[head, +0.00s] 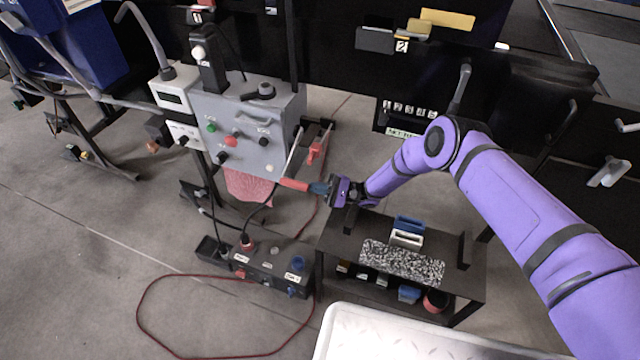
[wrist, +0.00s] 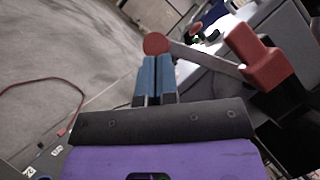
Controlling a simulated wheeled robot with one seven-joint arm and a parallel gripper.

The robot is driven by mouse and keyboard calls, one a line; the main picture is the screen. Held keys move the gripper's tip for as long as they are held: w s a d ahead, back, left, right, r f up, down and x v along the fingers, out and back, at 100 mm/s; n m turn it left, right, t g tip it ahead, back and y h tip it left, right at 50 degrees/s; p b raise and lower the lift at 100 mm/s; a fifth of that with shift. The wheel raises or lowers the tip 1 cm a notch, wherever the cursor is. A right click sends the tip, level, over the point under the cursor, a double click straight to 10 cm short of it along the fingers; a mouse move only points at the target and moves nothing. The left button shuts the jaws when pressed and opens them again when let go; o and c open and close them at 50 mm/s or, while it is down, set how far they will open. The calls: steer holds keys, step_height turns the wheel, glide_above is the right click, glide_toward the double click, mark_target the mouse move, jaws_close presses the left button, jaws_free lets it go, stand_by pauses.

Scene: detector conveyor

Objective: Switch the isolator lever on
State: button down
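The isolator lever is a grey bar with a red cylindrical handle (head: 294,184) at its lower end, beside the grey control box (head: 240,125). It slopes downward in the head view. In the wrist view its grey bar (wrist: 207,58) runs from a red block (wrist: 258,57) to the red handle's round end (wrist: 157,44). My gripper (head: 321,188) is at the right end of the handle. Its blue fingers (wrist: 153,78) are together, with only a thin dark line between them. The handle end shows just beyond the fingertips; I cannot tell whether they touch it.
A dark low cart (head: 335,245) with a speckled panel and small blocks stands below my arm. A socket box (head: 270,268) with a red cable lies on the floor to its left. A white tray (head: 345,320) is at the front. A black conveyor frame stands behind.

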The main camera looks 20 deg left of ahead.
step_height(320, 180, up, 17)
steer(key=m+t+y, duration=0.3)
steer(key=m+t, duration=1.2)
steer(key=m, duration=0.7)
steer(key=shift+s+y, duration=0.25)
steer(key=shift+y, duration=0.15)
steer(key=shift+a+r, duration=0.1)
steer(key=s+d+f, duration=0.2)
steer(key=d+f, duration=0.7)
steer(key=f, duration=0.1)
steer(key=shift+s, duration=0.35)
